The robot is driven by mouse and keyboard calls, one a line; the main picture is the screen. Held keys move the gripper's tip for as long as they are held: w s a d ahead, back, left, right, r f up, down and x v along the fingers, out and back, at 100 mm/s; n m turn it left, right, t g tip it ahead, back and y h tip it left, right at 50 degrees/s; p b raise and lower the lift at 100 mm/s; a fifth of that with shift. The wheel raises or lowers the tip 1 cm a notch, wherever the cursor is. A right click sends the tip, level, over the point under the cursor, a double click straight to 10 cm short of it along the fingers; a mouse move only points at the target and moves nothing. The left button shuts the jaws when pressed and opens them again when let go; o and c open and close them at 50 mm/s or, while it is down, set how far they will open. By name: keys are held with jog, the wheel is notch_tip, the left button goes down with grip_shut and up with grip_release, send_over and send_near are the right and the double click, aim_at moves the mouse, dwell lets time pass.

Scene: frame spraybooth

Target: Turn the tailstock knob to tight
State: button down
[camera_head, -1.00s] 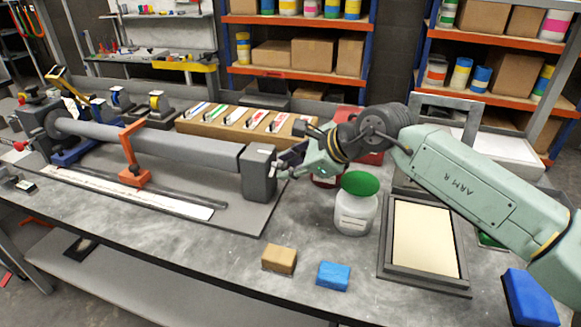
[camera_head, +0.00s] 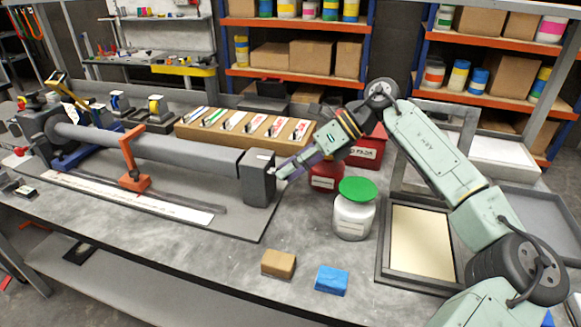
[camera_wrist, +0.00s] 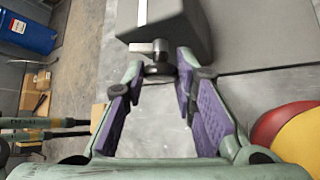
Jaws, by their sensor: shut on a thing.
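The tailstock (camera_head: 258,182) is a dark grey block at the right end of the long grey lathe bar. Its knob is mostly hidden by my fingers in the head view. In the wrist view the knob (camera_wrist: 158,69) shows as a dark round piece with a silver bar handle, beside the tailstock block (camera_wrist: 188,28). My gripper (camera_head: 278,169) reaches the tailstock's right face from the upper right. In the wrist view my gripper's purple-padded fingers (camera_wrist: 160,62) stand either side of the knob, shut on it. I cannot read any tight mark.
A white jar with a green lid (camera_head: 354,212) and a red container (camera_head: 325,177) stand close right of my gripper. A framed tray (camera_head: 385,270) lies farther right. Tan (camera_head: 278,263) and blue (camera_head: 332,280) blocks lie in front. The orange bracket (camera_head: 133,165) stands left.

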jog(key=shift+w+f+m+g+y, duration=0.15)
jog(key=shift+m+g+y, duration=0.35)
jog(key=shift+g, duration=0.3)
jog(key=c, duration=1.3)
grip_release()
notch_tip(320, 180, up, 10)
jog(key=shift+r, duration=0.1)
